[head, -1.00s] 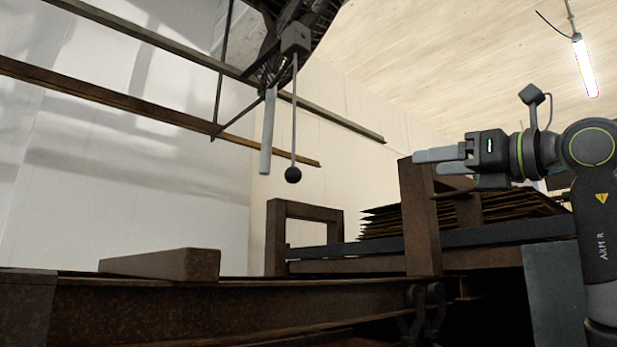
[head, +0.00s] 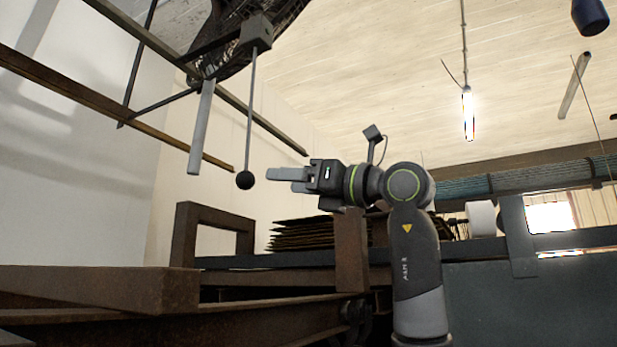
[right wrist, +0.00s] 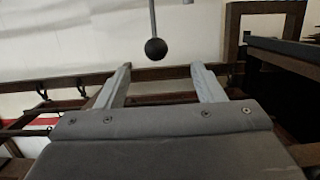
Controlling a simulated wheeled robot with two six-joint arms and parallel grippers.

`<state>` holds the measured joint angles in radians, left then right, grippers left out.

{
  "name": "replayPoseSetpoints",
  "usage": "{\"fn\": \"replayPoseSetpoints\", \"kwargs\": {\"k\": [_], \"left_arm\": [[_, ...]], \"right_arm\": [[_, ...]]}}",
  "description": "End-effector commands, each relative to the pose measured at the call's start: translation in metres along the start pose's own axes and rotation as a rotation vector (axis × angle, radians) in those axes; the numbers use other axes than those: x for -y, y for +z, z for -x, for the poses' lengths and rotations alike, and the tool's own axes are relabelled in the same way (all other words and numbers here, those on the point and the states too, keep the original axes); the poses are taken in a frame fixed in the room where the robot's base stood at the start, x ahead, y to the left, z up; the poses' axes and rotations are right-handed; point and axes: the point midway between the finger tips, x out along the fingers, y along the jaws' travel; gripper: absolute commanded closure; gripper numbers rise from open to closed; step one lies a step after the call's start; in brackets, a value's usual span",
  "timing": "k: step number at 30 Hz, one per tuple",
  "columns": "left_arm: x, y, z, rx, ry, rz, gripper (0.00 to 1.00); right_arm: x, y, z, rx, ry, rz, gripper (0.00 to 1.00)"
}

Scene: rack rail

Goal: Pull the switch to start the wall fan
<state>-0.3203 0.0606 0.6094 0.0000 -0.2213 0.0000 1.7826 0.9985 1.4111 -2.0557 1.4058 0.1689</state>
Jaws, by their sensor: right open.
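The wall fan (head: 245,50) is a dark caged shape at the top left of the head view, partly cut off. The ball also shows in the right wrist view (right wrist: 155,49), beyond and between my fingertips. My right gripper (head: 272,174) is open and empty, pointing left, a little to the right of the ball and apart from it. My left gripper is not in view.
A flat grey bar (head: 201,128) hangs left of the rod. Rusty rails (head: 110,107) run along the white wall. Below stand a brown beam (head: 100,289), an upright frame (head: 187,232) and a stack of dark sheets (head: 310,234). The air around the ball looks free.

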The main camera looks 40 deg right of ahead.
Motion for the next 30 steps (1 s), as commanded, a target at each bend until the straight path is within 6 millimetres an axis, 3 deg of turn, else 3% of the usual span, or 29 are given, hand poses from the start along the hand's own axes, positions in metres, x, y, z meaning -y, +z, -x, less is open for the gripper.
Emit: {"fn": "replayPoseSetpoints", "kwargs": {"k": [4, 10, 15, 22, 30], "left_arm": [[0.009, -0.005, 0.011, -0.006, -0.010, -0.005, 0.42], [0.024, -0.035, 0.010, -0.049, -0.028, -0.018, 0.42], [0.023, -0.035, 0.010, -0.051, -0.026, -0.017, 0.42], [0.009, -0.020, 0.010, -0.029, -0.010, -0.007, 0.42], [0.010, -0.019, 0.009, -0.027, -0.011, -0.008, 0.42]], "right_arm": [[-0.001, 0.002, -0.027, -0.003, 0.004, -0.002, 0.38], [-0.002, -0.001, -0.057, -0.002, 0.004, -0.003, 0.38], [-0.001, -0.001, -0.077, -0.001, 0.003, -0.002, 0.38], [-0.001, 0.000, -0.090, -0.001, 0.002, 0.000, 0.38], [-0.001, 0.000, -0.091, -0.001, 0.001, 0.001, 0.38]]}}
